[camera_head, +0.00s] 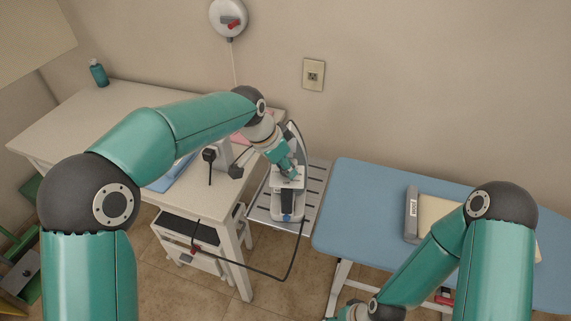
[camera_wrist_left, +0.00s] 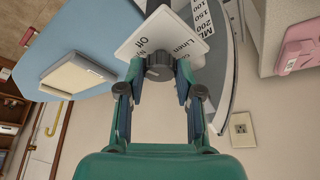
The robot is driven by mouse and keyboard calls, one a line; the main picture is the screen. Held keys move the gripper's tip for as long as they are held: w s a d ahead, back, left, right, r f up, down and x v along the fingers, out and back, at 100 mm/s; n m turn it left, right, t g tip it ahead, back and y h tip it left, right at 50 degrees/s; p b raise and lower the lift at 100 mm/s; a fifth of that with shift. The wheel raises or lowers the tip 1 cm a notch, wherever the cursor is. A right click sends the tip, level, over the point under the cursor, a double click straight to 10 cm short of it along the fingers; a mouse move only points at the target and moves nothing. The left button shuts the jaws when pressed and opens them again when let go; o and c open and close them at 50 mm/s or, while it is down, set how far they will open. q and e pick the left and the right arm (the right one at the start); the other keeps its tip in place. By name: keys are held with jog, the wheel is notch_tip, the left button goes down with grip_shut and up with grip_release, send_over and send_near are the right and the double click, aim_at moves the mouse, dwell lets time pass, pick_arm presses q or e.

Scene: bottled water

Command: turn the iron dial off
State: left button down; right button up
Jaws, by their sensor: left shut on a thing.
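The iron (camera_head: 287,205) stands upright on a slatted metal rest (camera_head: 313,190), between the white table and the blue ironing board. My left gripper (camera_head: 288,170) reaches down to the iron. In the left wrist view, its two fingers (camera_wrist_left: 159,72) are closed on either side of the dial. The dial's pointer mark cannot be made out. My right forearm runs out of the bottom edge, and its fingers do not show.
The ironing board (camera_head: 355,200) carries a flat beige and grey item (camera_head: 412,215). The white table (camera_head: 60,120) holds a teal bottle (camera_head: 98,74). A dark cord (camera_head: 285,279) hangs in front of the metal rest. A wall outlet (camera_head: 313,75) is behind.

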pick_arm(q)
jog(key=c, duration=0.8)
grip_release()
jog(key=shift+o, duration=0.2)
jog(key=v, duration=1.2)
jog(key=shift+w+f, duration=0.1)
